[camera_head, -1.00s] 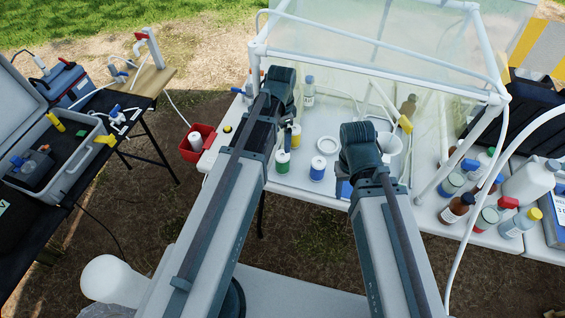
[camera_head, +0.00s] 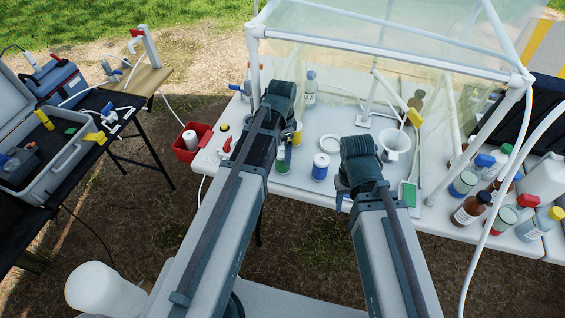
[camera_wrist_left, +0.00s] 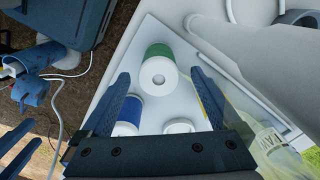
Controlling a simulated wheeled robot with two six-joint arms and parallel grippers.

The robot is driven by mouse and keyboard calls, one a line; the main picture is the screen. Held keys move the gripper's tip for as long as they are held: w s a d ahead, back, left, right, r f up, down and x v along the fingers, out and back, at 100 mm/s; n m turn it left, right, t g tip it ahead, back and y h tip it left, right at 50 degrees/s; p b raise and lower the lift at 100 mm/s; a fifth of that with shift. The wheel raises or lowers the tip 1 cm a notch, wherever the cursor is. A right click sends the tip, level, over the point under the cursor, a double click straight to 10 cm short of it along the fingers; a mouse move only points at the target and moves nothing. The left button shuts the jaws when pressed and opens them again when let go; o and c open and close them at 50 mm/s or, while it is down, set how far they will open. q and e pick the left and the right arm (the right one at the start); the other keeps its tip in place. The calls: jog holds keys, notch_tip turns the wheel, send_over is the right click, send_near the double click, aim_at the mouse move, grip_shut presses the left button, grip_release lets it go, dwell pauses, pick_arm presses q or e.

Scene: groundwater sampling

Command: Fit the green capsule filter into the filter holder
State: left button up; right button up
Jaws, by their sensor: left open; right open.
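The green capsule filter (camera_head: 284,158), a short cylinder with a green band, stands on the white table, partly behind my left arm. In the left wrist view the green filter (camera_wrist_left: 158,50) shows its white end with a round hole. My left gripper (camera_wrist_left: 160,76) is open, with its fingertips on either side of the line to the filter; contact is not visible. In the head view my left fingers are mostly hidden by the wrist. My right gripper (camera_head: 341,190) is open over the table's front, largely hidden by its wrist. I cannot tell which item is the filter holder.
A blue-banded cylinder (camera_head: 320,167) and a white round part (camera_head: 329,144) stand close to the filter. A white funnel-like cup (camera_head: 396,143) stands near a yellow-ended stand (camera_head: 414,117). Several bottles (camera_head: 472,208) crowd the right.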

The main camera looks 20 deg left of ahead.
aim_at(280, 168)
pick_arm(q)
notch_tip(280, 168, down, 5)
jog(key=b, duration=0.4)
jog(key=shift+d, duration=0.1)
jog(key=shift+r, duration=0.15)
jog(key=c, duration=1.4)
jog(key=shift+r, duration=0.15)
jog(key=shift+c, duration=0.2)
